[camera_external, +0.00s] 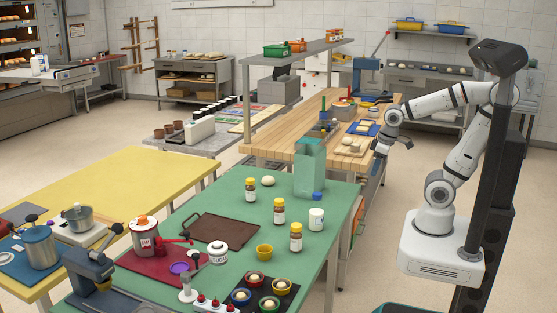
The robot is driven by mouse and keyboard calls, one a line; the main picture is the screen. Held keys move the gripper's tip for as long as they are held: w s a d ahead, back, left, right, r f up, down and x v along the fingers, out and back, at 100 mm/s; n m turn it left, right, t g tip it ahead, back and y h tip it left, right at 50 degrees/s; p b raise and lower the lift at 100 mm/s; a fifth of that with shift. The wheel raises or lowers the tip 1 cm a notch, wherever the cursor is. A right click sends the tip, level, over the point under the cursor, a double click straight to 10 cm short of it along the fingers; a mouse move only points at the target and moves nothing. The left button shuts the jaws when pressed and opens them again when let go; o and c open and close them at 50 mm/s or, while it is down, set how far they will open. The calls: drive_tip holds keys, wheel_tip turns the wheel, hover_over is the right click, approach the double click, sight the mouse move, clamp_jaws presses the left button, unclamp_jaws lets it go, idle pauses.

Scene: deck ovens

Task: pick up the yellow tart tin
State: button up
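A small yellow tin (264,252) stands alone on the green table, just behind a dark tray (289,300). The tray holds several coloured tins with pale dough in them, among them a red tin (254,281), a blue tin (240,296), a green tin (269,305) and one that looks yellowish (281,286). My gripper (380,149) hangs beside the right edge of the wooden table, well behind and to the right of the tins and touching none of them. Its fingers are too small to tell whether they are open.
Brown bottles with yellow caps (296,238), a white jar (316,218) and a tall green box (310,167) stand on the green table (335,225) towards its right side. A brown tray (217,230) lies left of them. The floor right of this table is clear up to my base.

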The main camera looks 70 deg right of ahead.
drive_tip(key=shift+o, duration=0.4)
drive_tip(key=o, duration=0.8)
drive_tip(key=shift+c, duration=0.2)
drive_tip(key=w+a+n+b, duration=0.1)
drive_tip(key=w+a+b, duration=0.1)
drive_tip(key=w+a, duration=0.65)
drive_tip(key=n+t+y+b, duration=0.1)
drive_tip(key=n+y+b, duration=0.1)
drive_tip(key=n+b, duration=0.2)
approach(284, 281)
drive_tip(key=a, duration=0.2)
drive_tip(key=shift+t, duration=0.3)
drive_tip(key=shift+s+a+p+x, duration=0.15)
drive_tip(key=shift+p+x, duration=0.15)
drive_tip(key=shift+x, duration=1.7)
drive_tip(key=shift+s+a+p+x, duration=0.15)
drive_tip(key=shift+p+x, duration=0.1)
drive_tip(key=shift+x, duration=1.75)
